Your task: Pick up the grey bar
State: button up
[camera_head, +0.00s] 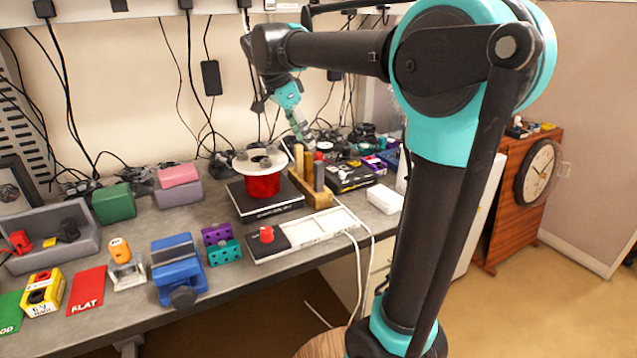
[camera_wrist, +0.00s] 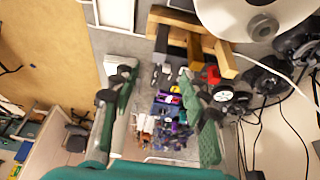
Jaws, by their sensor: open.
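The grey bar (camera_head: 319,175) stands upright in a wooden holder (camera_head: 318,199) on the workbench in the head view, in front of tan wooden bars (camera_head: 307,162). My gripper (camera_head: 302,131) is above and behind the holder, pointing down, apart from the bars. In the wrist view my gripper (camera_wrist: 158,80) has its two fingers spread with nothing held between them. The holder (camera_wrist: 222,55) and its bars show at the top of that view, beyond the fingertips. A dark grey bar (camera_wrist: 162,42) hangs there from the holder; I cannot tell surely that it is the same one.
A red spool (camera_head: 263,185) with a white top stands on a black box just left of the holder. A white tray (camera_head: 325,226) lies in front. Black boxes (camera_head: 350,178) and small parts crowd the right. Cables hang along the wall.

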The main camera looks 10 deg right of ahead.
aim_at(318, 162)
jog(key=x, duration=0.5)
jog(key=shift+d+f, duration=0.1)
jog(key=shift+f, duration=0.15)
jog(key=shift+d+x, duration=0.1)
jog(key=shift+x, duration=1.3)
jog(key=shift+d+x, duration=0.15)
jog(key=shift+x, duration=1.3)
jog(key=shift+r, duration=0.1)
grip_shut()
